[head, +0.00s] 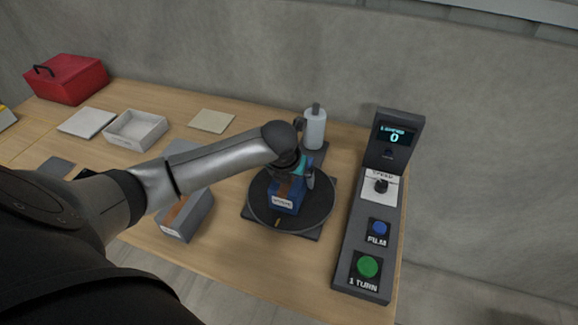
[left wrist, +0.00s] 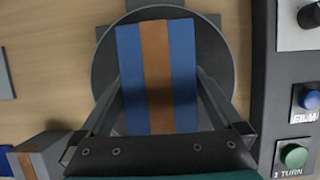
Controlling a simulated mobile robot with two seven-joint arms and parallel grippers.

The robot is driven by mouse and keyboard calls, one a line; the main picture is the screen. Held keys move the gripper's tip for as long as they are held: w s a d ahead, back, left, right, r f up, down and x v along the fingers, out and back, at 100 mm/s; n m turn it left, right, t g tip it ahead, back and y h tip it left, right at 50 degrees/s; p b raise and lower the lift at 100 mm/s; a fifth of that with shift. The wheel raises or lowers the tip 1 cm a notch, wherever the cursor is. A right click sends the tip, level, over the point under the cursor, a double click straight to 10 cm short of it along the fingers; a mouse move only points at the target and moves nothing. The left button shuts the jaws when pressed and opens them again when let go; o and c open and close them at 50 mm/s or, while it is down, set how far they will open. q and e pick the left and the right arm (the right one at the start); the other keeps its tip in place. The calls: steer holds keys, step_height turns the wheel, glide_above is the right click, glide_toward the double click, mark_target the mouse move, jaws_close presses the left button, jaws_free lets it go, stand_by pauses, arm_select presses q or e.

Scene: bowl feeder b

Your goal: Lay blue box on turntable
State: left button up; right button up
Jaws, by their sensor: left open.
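The blue box (head: 286,199), with a brown stripe and a white label, rests on the round black turntable (head: 320,208). In the left wrist view the blue box (left wrist: 184,75) lies over the middle of the turntable (left wrist: 105,75). My left gripper (head: 299,178) is just above the box, with its fingers open on either side of it. In the left wrist view the left gripper (left wrist: 157,100) shows a finger at each side of the box, and whether they touch it is hard to tell. My right gripper is not in view.
A control panel (head: 352,245) with a blue FILM button, a green 1 TURN button and a display reading 0 stands right of the turntable. A grey box (head: 192,217) is to the left. A white bottle (head: 315,130) stands behind. A white tray (head: 137,130) and a red case (head: 68,80) are farther left.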

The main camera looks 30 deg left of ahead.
arm_select(q)
steer(key=p+v, duration=0.2)
steer(key=v, duration=0.8)
steer(key=shift+s+r+p, duration=0.1)
steer(key=shift+r+p, duration=0.2)
steer(key=shift+s, duration=0.1)
